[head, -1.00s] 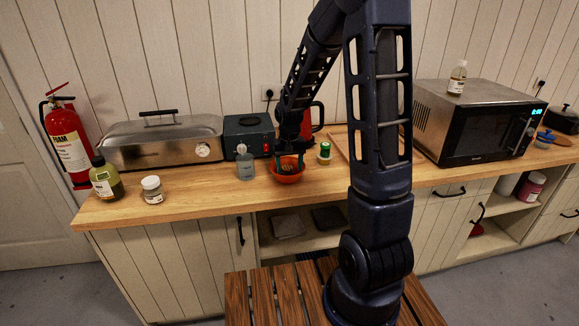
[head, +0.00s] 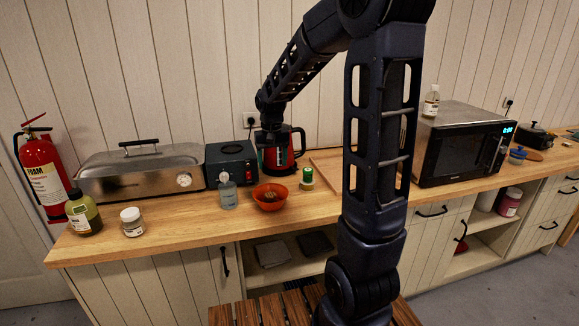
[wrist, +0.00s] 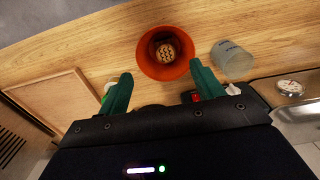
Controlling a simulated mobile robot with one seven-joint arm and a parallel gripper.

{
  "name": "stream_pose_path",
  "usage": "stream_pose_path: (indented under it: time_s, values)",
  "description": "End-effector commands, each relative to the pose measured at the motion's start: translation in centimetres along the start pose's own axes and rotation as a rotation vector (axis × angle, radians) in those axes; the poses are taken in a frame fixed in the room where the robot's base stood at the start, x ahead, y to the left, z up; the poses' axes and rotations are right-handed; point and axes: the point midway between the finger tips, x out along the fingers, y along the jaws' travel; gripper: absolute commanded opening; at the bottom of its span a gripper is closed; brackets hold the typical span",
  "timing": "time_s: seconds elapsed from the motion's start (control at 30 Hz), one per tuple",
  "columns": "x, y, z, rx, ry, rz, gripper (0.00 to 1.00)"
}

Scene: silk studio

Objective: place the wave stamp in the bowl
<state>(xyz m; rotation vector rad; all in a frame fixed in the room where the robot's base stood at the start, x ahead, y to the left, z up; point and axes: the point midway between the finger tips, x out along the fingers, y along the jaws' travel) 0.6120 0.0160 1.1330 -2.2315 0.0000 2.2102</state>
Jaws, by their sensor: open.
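An orange bowl (head: 259,203) stands on the wooden counter, left of the middle in the head view. It also shows at the top of the wrist view (wrist: 143,64). A small brown object with a patterned face, seemingly the wave stamp (wrist: 165,50), lies inside the bowl. In the head view it is a small brown patch (head: 270,196). My gripper (wrist: 163,86) is open, with its two green fingers apart and nothing between them. It is clear of the bowl, above and behind it in the head view, in front of the kettle.
A clear jar (head: 228,194) stands close left of the bowl, and a green-and-white spool-like item (head: 307,179) to its right. A red-and-black kettle (head: 285,150) and a dark box appliance (head: 231,165) stand behind.

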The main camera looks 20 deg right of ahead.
Motion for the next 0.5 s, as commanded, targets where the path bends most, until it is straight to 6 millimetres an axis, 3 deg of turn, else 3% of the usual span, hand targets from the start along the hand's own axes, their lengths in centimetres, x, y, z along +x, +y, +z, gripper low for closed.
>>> stream_pose_path:
  time_s: [0.17,0.5]
  values:
    - [-2.7,1.7,2.8,0.002,0.054,-0.003,0.67]
    - [-7.3,5.5,10.3,0.002,0.181,-0.007,0.67]
